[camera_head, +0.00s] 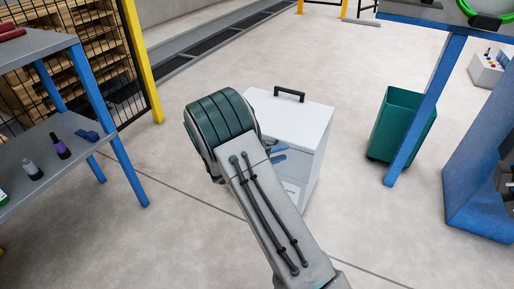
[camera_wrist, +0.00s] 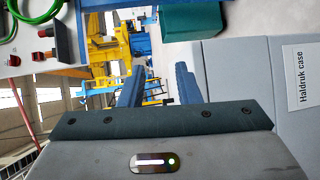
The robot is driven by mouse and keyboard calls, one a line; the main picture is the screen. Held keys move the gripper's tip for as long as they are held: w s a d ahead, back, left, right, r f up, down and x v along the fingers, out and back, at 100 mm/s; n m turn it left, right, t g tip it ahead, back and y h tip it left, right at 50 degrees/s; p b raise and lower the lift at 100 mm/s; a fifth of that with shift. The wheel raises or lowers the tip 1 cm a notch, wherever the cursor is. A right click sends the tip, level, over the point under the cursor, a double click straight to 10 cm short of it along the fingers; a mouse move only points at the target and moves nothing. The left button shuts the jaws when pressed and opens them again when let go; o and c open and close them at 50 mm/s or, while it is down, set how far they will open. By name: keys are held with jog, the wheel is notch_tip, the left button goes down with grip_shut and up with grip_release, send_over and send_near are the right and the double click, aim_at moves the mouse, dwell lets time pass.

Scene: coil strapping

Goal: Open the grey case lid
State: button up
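The grey case (camera_head: 295,125) stands upright on the floor just beyond my arm, with a black handle (camera_head: 290,94) on its flat top. Its lid (camera_head: 307,108) looks shut. In the wrist view the case (camera_wrist: 240,70) fills the right side, turned sideways, with a "Haldruk case" label (camera_wrist: 302,75) and a seam beside the lid (camera_wrist: 182,58). My gripper (camera_head: 277,153) is in front of the case in the head view, partly hidden by my arm. In the wrist view its two blue fingers (camera_wrist: 157,88) are apart with nothing between them. Contact with the case cannot be told.
A green bin (camera_head: 400,125) stands right of the case, near a blue table leg (camera_head: 425,110). A blue-legged shelf (camera_head: 60,140) with bottles is at the left. A yellow post and mesh fence (camera_head: 140,60) stand behind it. The floor behind the case is clear.

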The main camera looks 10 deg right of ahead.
jog(key=w+a+f+n+t+y+b, duration=0.35)
jog(key=w+a+f+n+t, duration=0.4)
jog(key=a+f+t, duration=0.45)
jog(key=shift+m+g, duration=0.45)
jog(key=shift+g, duration=0.15)
jog(key=shift+w+f+b+x, duration=0.15)
jog(key=shift+b+x, duration=0.45)
jog(key=shift+x, duration=1.7)
jog(key=shift+w+f+b+x, duration=0.1)
jog(key=shift+f+b+x, duration=0.3)
jog(key=shift+x, duration=1.9)
jog(key=shift+f+b+x, duration=0.1)
jog(key=shift+b+x, duration=0.65)
jog(key=shift+x, duration=1.55)
jog(key=shift+a, duration=0.15)
